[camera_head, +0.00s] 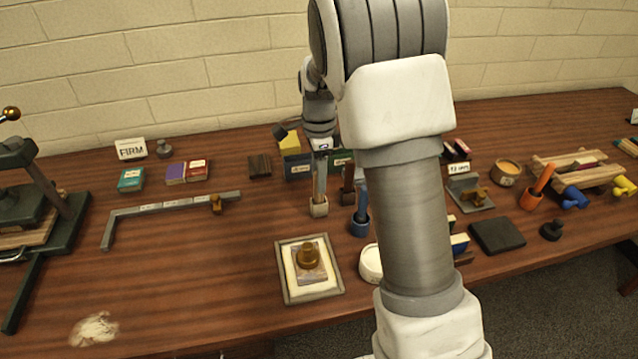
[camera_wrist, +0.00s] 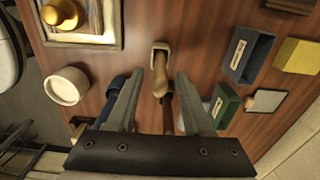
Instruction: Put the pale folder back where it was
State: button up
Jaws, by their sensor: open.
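A pale tan, slim tool that looks like the folder (camera_wrist: 160,75) stands upright in a small pale holder (camera_wrist: 162,46) in the wrist view. In the head view, the pale holder (camera_head: 319,208) stands near the table's middle, with a slim shape (camera_head: 320,180) rising from it. My gripper (camera_wrist: 160,77) is open, with one finger on each side of the tool in the wrist view. I cannot tell whether either finger touches it. In the head view my gripper (camera_head: 320,157) is above the holder, and its fingers are hard to make out.
A blue cup (camera_head: 360,224) stands right of the holder. A dark box (camera_head: 297,168) and a green box (camera_wrist: 222,106) stand behind, beside a yellow block (camera_wrist: 298,56). A framed tray (camera_head: 285,291) with a brass-knobbed piece lies in front. The table's left front is mostly clear.

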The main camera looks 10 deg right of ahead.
notch_tip(320, 180, up, 9)
jog(key=shift+f+p, duration=0.2)
jog(key=shift+p, duration=0.2)
jog(key=s+r+n+t, duration=0.2)
jog(key=s+r+n, duration=0.2)
jog(key=s+n, duration=0.5)
jog(key=s+r+n+t, duration=0.3)
jog(key=s+n, duration=0.6)
jog(key=s, duration=0.9)
jog(key=shift+r+t, duration=0.3)
jog(key=shift+r, duration=0.65)
